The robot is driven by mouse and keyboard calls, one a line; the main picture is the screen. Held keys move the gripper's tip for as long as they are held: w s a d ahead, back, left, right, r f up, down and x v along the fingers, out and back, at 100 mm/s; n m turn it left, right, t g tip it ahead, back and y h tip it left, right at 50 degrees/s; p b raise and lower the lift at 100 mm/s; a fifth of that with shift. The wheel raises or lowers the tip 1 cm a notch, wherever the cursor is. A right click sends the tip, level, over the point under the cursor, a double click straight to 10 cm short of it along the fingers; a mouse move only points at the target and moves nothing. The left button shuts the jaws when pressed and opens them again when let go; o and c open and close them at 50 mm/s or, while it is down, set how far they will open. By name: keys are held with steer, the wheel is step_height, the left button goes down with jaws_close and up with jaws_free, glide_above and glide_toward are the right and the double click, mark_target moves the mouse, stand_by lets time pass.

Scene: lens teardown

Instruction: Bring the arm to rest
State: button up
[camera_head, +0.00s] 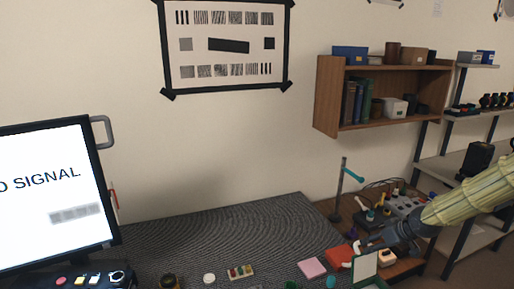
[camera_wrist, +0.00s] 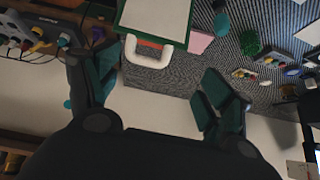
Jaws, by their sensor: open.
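My gripper (camera_head: 364,244) is at the lower right of the head view, at the end of my arm in its yellowish sleeve. In the wrist view my gripper (camera_wrist: 158,76) is open, with its dark green finger pads wide apart and nothing held between them. A green-edged white panel (camera_head: 365,266) with a white handle lies just below the gripper in the head view. In the wrist view the handle (camera_wrist: 148,62) shows between the fingers, apart from both pads. Whether the gripper touches the panel cannot be told.
A dark patterned mat (camera_head: 230,235) holds a pink pad (camera_head: 312,267), a red block (camera_head: 340,255) and small parts. A monitor (camera_head: 55,195) stands at left. A thin stand (camera_head: 341,190) and cluttered devices (camera_head: 400,205) are behind the gripper. Shelves (camera_head: 385,125) are at right.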

steer(key=s+a+f+g, duration=0.1)
steer(key=s+a+f, duration=0.4)
steer(key=f, duration=0.1)
steer(key=s+a+f+m+g, duration=0.1)
steer(key=s+a+f, duration=0.5)
steer(key=s+a+f+g, duration=0.1)
steer(key=s+a+f, duration=0.4)
steer(key=f, duration=0.1)
steer(key=shift+s+a+f+m, duration=0.3)
steer(key=shift+s+a+m, duration=0.05)
steer(key=shift+a+m, duration=0.05)
steer(key=s+a+f+g+b, duration=0.1)
steer(key=s+f, duration=0.3)
steer(key=s, duration=0.5)
steer(key=s+a+f+m+g+h+b, duration=0.1)
steer(key=s+a+f+b, duration=0.1)
steer(key=s+f, duration=0.3)
steer(key=s+a+f+g+h+b, duration=0.1)
steer(key=s+a+f, duration=0.3)
steer(key=s, duration=0.8)
steer(key=shift+s+f+g, duration=0.3)
steer(key=shift+s+f, duration=0.1)
steer(key=shift+m, duration=0.3)
